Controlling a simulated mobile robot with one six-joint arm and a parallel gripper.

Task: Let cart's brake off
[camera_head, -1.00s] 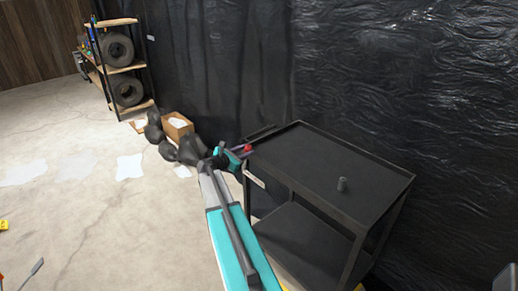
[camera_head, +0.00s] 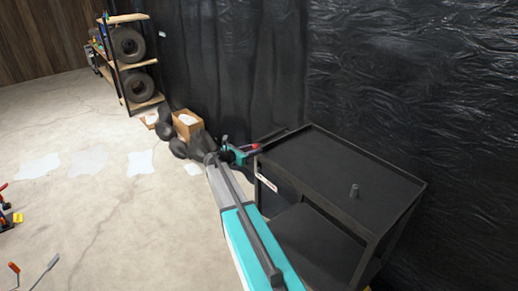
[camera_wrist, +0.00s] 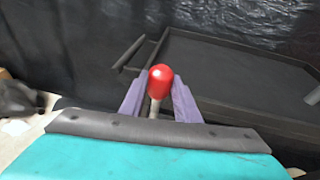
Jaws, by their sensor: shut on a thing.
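The cart (camera_head: 340,180) is black, with a flat top tray and a lower shelf, and stands by the dark wall at right. Its brake lever has a red knob (camera_wrist: 161,80) on a pale stem, at the cart's near left corner. The red also shows in the head view (camera_head: 255,146). My gripper (camera_wrist: 159,104) has its two purple fingers shut on the brake lever, one on each side of the stem below the knob. The lower end of the lever is hidden by my gripper.
A cardboard box (camera_head: 187,124) and dark bags (camera_head: 190,147) lie on the floor beyond my gripper. A shelf with tyres (camera_head: 128,62) stands at the back left. The floor (camera_head: 90,205) at left is mostly clear, with papers.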

